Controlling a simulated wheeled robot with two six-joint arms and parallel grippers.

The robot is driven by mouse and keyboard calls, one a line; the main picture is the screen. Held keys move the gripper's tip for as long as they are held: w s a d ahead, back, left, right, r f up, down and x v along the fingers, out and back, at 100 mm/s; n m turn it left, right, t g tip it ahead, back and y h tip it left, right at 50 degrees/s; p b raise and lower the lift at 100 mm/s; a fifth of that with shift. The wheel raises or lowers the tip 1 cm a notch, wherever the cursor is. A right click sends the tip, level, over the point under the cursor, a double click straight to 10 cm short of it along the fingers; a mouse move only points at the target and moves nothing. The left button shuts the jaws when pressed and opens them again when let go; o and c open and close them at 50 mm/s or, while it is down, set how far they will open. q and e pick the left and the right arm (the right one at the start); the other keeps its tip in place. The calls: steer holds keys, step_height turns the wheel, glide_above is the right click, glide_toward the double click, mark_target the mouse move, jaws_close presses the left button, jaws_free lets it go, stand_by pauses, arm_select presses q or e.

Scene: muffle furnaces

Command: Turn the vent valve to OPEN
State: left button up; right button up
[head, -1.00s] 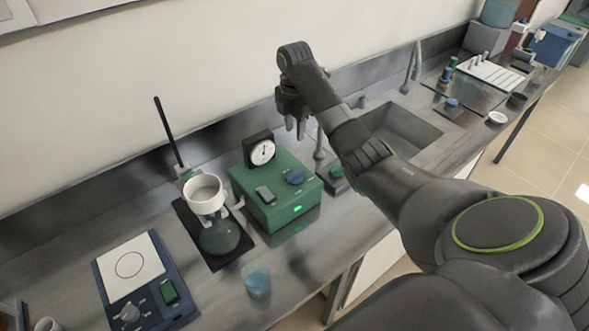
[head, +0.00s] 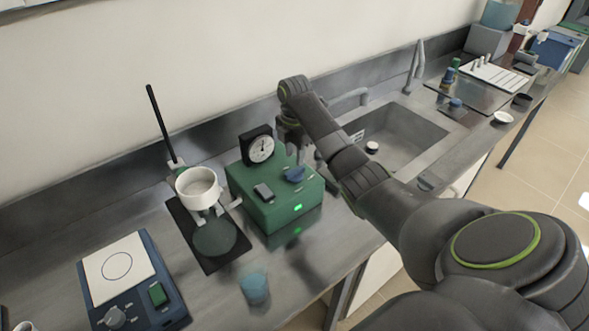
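A green box (head: 258,207) with a round dial gauge (head: 261,149) on top stands on the steel bench. A blue knob (head: 293,175), which looks like the vent valve, sits on its top right; its markings are too small to read. A grey switch (head: 263,192) is left of the knob, and a green light glows on the front. My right gripper (head: 294,152) points down just above and behind the knob. Its fingers are small and dark, so their gap and any contact with the knob cannot be told. My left gripper is out of view.
A beaker of blue liquid (head: 256,288) is in front. A blue stirring plate (head: 160,309) is at lower left. A sink (head: 398,143) lies right, behind my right arm.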

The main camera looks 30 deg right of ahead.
mark_target(295, 170)
steer(key=shift+f+p, duration=0.35)
steer(key=shift+f, duration=2.4)
jaws_close()
